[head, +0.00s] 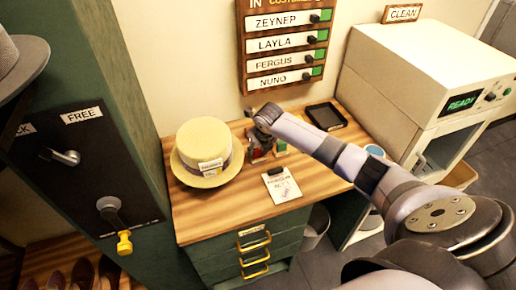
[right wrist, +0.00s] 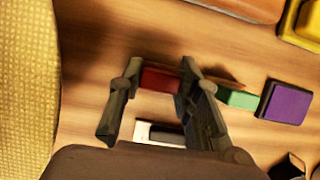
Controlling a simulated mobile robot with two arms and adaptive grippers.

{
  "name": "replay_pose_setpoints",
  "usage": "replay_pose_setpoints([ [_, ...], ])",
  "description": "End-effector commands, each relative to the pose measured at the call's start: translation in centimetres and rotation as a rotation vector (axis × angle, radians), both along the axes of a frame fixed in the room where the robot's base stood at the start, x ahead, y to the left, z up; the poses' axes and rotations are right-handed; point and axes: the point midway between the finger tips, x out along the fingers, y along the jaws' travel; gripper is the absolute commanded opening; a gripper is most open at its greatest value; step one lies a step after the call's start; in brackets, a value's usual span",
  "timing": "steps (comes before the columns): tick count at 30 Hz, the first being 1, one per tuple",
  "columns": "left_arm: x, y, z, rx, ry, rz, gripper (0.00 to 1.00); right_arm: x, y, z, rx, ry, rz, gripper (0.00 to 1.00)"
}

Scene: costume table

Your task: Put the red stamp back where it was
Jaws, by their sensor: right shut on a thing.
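My right gripper (head: 258,148) is over the wooden table, just right of the straw hat and in front of the wall board. In the right wrist view my right gripper (right wrist: 160,84) has its two fingers on either side of the red stamp (right wrist: 160,79) and is shut on it. In the head view the fingers and arm hide most of the stamp. I cannot tell whether it touches the table. A green block (right wrist: 238,98) and a purple block (right wrist: 287,103) stand to the right in the wrist view. My left gripper is not in view.
The straw hat (head: 205,146) stands close on the left. A paper card (head: 281,185) lies at the table's front. A dark tray (head: 325,116) lies at the back right, beside the white machine (head: 400,80). Bare table (head: 215,212) shows at the front left.

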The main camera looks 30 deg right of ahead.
Motion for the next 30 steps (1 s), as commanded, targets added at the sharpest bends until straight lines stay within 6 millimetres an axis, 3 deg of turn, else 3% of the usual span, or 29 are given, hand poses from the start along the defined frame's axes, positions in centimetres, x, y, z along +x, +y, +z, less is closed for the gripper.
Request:
replay_pose_setpoints([
  [6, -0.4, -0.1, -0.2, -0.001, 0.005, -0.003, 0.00, 0.0, 0.0, -0.3, 0.000, 0.000, 0.000, 0.13],
  [7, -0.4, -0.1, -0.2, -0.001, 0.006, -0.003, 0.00, 0.0, 0.0, -0.3, 0.000, 0.000, 0.000, 0.32],
  [16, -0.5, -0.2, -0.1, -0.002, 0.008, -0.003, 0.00, 0.0, 0.0, -0.2, 0.000, 0.000, 0.000, 0.51],
  [25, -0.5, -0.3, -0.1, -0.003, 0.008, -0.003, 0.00, 0.0, 0.0, -0.1, 0.000, -0.001, 0.000, 0.51],
  [30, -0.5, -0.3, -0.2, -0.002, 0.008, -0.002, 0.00, -0.4, 0.1, 1.3, -0.001, -0.004, 0.001, 0.51],
])
